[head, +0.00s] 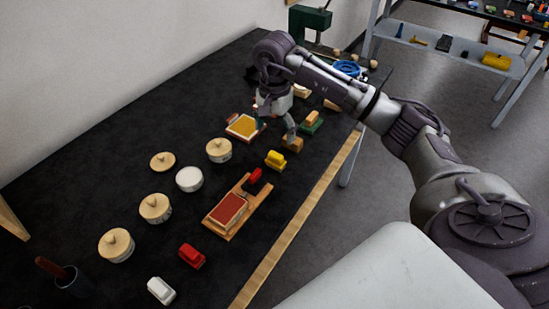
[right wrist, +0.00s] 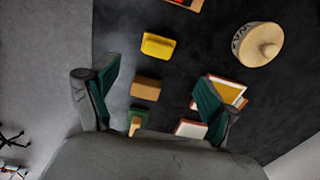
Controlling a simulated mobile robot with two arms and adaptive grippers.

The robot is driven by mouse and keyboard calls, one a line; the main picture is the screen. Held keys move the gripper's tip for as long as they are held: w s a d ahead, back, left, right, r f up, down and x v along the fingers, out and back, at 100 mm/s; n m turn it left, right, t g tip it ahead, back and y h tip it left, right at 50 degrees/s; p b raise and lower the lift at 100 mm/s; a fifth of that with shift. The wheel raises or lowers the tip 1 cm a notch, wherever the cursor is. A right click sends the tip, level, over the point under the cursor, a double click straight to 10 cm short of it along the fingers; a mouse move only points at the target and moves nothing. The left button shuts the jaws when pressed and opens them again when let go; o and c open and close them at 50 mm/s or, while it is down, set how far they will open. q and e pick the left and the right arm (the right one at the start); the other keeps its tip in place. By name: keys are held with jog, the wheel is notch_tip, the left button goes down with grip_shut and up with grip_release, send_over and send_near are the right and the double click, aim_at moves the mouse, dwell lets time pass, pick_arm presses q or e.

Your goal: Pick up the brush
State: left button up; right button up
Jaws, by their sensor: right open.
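My right gripper (head: 276,128) is open and empty above the far part of the dark table. In the right wrist view its green-padded fingers (right wrist: 158,75) stand wide apart. A brown block (right wrist: 145,88) lies between and beyond them, and shows beside one finger in the head view (head: 292,145). Behind it is a green piece with a wooden knob (right wrist: 136,123), partly hidden by the gripper body. I cannot tell for sure which thing is the brush. A reddish handle (head: 50,267) stands in a dark cup (head: 73,281) at the lower left. My left gripper is not in view.
Close by are a yellow block (head: 275,159) and a yellow pad in a frame (head: 243,126). A red pad on a wooden board (head: 228,210), several lidded round pots (head: 116,245), a red block (head: 192,256) and a white block (head: 161,290) lie nearer. A wooden strip edges the table.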

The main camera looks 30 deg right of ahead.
aim_at(276, 154)
notch_tip(276, 154, down, 5)
jog(key=shift+f+p, duration=0.1)
jog(key=shift+p, duration=0.25)
jog(key=f, duration=0.1)
jog(key=f+p, duration=0.1)
jog(key=f, duration=0.1)
jog(key=f+p, duration=0.1)
jog(key=shift+s+f, duration=0.3)
jog(key=shift+f, duration=0.4)
jog(key=shift+w, duration=0.1)
jog(key=c, duration=1.2)
jog(key=shift+c, duration=0.2)
jog(key=shift+r, duration=0.15)
